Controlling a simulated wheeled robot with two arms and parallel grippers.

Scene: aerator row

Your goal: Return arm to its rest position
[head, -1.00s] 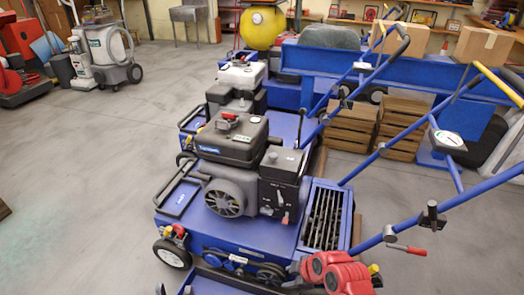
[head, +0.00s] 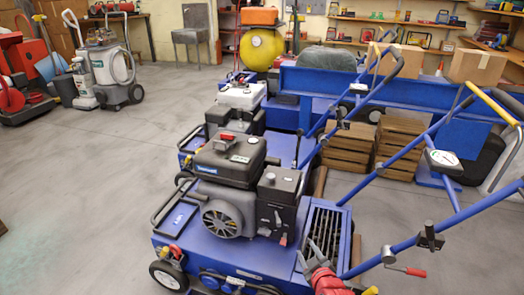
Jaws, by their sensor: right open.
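My right gripper (head: 308,253) shows at the bottom, right of centre. Its red body is cut off by the lower edge. Its two grey fingers point up and left, open and with nothing between them. They appear in front of the slatted grate on the front blue aerator (head: 250,258); I cannot tell the gap between them. My left gripper is out of view.
A black engine (head: 230,160) sits on the front aerator, and its blue handle bars (head: 455,222) slant across the right. A second aerator with a white-tanked engine (head: 241,97) stands behind. Wooden crates (head: 400,145) stand at the back. The floor (head: 90,190) at left is clear.

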